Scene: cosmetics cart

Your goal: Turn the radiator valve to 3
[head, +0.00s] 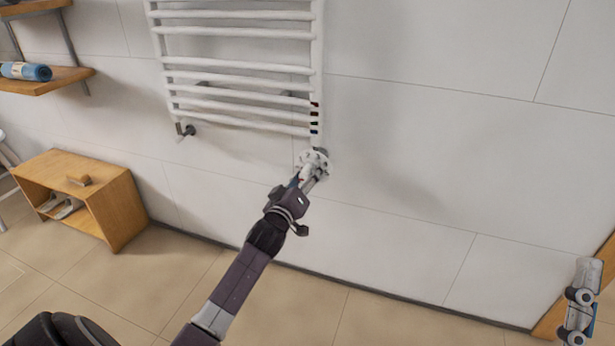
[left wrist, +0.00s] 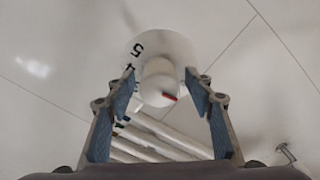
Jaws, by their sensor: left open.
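The radiator valve is at the lower right end of the towel radiator. In the head view its white round dial (head: 314,158) shows just past my left gripper (head: 308,177). In the left wrist view the white dial (left wrist: 185,48) carries black numbers, with 5 and 4 readable at its left; the others are partly hidden. A rounded white knob (left wrist: 158,84) stands out from its middle, with a red mark on its lower right side. My left gripper (left wrist: 163,84) is open, its blue-padded fingers on either side of the knob, with gaps visible.
The white towel radiator (head: 240,80) hangs on the tiled wall. A wooden bench (head: 120,200) stands at the left, below a wooden shelf (head: 70,78). A pale jointed part (head: 583,285) at the lower right may be my right arm. The wall right of the valve is clear.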

